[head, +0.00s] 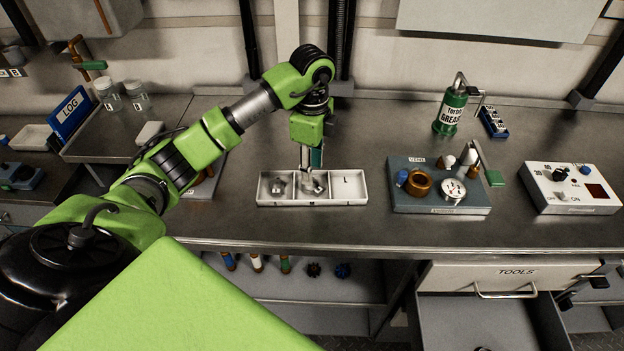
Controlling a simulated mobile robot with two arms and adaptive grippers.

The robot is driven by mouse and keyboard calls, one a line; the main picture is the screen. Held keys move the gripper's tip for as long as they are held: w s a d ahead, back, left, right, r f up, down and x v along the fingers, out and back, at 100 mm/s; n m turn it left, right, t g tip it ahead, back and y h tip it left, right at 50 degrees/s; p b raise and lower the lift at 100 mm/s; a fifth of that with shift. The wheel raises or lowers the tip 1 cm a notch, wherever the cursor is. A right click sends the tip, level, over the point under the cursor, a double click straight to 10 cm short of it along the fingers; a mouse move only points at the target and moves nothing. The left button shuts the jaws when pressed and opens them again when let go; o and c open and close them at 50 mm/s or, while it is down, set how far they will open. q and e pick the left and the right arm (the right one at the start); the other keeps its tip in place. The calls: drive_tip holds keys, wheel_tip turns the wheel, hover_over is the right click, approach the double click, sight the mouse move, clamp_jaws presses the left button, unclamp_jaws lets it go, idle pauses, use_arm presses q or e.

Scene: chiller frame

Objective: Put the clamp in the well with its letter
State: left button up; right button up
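A white tray (345,199) with three wells stands on the steel bench, in the middle of the view. A silvery metal piece, perhaps a clamp, lies in its left well (279,186). Another silvery piece (316,186), also clamp-like, is in the middle well. Letters in the other two wells cannot be read. My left gripper (309,166) points down over the middle well, its tips close to the piece there. Whether it grips that piece is too small to tell. My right gripper is not in view.
Right of the tray stands a blue-grey fixture (440,207) with a copper ring and gauge, then a white control box (570,205). A green grease can (451,108) stands behind. An open TOOLS drawer (490,320) juts out below. Bench behind the tray is mostly clear.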

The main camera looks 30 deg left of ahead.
use_arm(q)
wheel_tip(320, 180, up, 8)
drive_tip(key=shift+f, duration=0.25)
idle(0.5)
